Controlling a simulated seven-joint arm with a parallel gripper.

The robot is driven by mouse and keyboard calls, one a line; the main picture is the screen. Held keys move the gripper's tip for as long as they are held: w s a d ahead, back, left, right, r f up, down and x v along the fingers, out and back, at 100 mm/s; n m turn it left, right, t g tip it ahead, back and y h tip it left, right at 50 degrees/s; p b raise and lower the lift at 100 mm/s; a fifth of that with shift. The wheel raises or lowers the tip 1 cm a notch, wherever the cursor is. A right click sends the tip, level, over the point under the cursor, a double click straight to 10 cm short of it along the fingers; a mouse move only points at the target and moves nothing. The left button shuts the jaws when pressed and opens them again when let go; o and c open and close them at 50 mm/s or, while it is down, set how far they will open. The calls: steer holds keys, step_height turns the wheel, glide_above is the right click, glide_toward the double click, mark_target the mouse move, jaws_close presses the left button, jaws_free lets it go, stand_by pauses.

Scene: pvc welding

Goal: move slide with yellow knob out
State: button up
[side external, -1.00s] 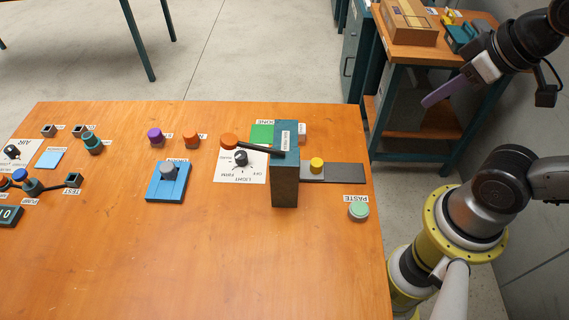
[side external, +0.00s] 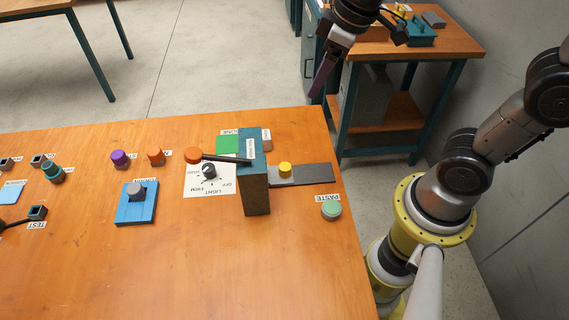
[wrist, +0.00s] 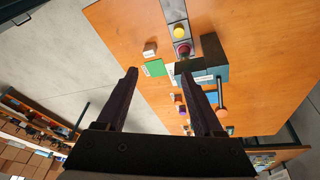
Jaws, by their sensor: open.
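The slide (side external: 316,174) is a flat dark grey strip that sticks out to the right of a teal block (side external: 254,190) on the wooden table. Its yellow knob (side external: 285,169) stands upright a short way from the block. In the wrist view the slide (wrist: 173,9) and yellow knob (wrist: 179,31) are near the top. A dark red round thing (wrist: 183,47) shows between the knob and the block (wrist: 212,57). My gripper (side external: 318,90) is up beyond the table's far edge, apart from the knob. In the wrist view its two dark fingers (wrist: 159,76) are spread and empty.
A lever with an orange ball (side external: 193,155) reaches left from the block. A green PASTE button (side external: 331,208) sits near the table's right edge. A blue base with a grey knob (side external: 136,200) is further left. The front of the table is clear.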

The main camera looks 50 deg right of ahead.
mark_target(286, 166)
steer(key=w+a+f+g, duration=0.1)
steer(key=f, duration=0.7)
steer(key=w+a+f+n+g, duration=0.1)
steer(key=w+a+f, duration=0.1)
steer(key=f, duration=0.6)
steer(key=w+a+f+n+g, duration=0.1)
steer(key=a+f, duration=0.1)
steer(key=f, duration=0.7)
steer(key=shift+w+f+g, duration=0.1)
steer(key=shift+w+g, duration=0.05)
steer(key=shift+g, duration=0.15)
steer(key=shift+c, duration=0.3)
jaws_close()
steer(key=shift+d, duration=0.1)
